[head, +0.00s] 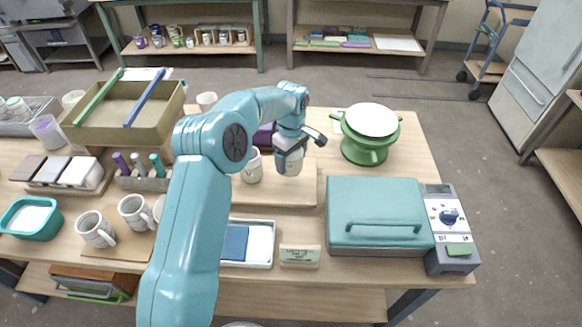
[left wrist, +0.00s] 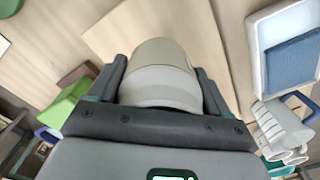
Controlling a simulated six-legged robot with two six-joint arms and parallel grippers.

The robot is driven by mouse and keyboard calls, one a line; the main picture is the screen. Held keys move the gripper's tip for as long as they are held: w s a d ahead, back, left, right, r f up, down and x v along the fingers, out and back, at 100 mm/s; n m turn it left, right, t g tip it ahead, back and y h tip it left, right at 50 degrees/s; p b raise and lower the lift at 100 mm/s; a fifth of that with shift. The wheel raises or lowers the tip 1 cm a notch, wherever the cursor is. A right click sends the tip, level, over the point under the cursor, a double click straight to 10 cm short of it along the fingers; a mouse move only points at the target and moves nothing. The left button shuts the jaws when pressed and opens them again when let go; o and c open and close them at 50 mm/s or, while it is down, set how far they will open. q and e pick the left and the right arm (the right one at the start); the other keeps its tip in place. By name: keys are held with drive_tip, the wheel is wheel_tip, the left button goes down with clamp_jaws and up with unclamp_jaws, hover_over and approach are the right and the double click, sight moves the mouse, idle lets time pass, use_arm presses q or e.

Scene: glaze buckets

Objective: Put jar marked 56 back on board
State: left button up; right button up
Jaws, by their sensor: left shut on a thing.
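A pale grey and cream jar (head: 290,164) is held in my left gripper (head: 291,145), upright or nearly so, over the right part of the wooden board (head: 300,190). In the left wrist view the jar (left wrist: 160,75) sits between the two dark fingers of the gripper (left wrist: 162,85), which touch its sides. I cannot read any mark on it. I cannot tell whether its base touches the board. My left arm hides the left part of the board. My right gripper is not in view.
A light mug (head: 252,168) stands just left of the jar. A green stand with a white bowl (head: 371,122) is behind to the right. A teal lidded box (head: 375,212) is at front right. A small sign (head: 300,256) and a tray with blue cloth (head: 262,246) lie in front.

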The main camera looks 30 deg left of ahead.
sight(291, 166)
use_arm(q)
wheel_tip(291, 166, down, 4)
drive_tip(key=shift+a+f+p, duration=0.1)
drive_tip(key=shift+f+p, duration=0.05)
drive_tip(key=shift+p, duration=0.2)
drive_tip(key=shift+f, duration=0.2)
drive_tip(key=o, duration=1.2)
drive_tip(key=shift+r, duration=0.55)
wheel_tip(291, 166, up, 11)
drive_tip(key=shift+r+b, duration=0.15)
drive_tip(key=shift+b, duration=0.85)
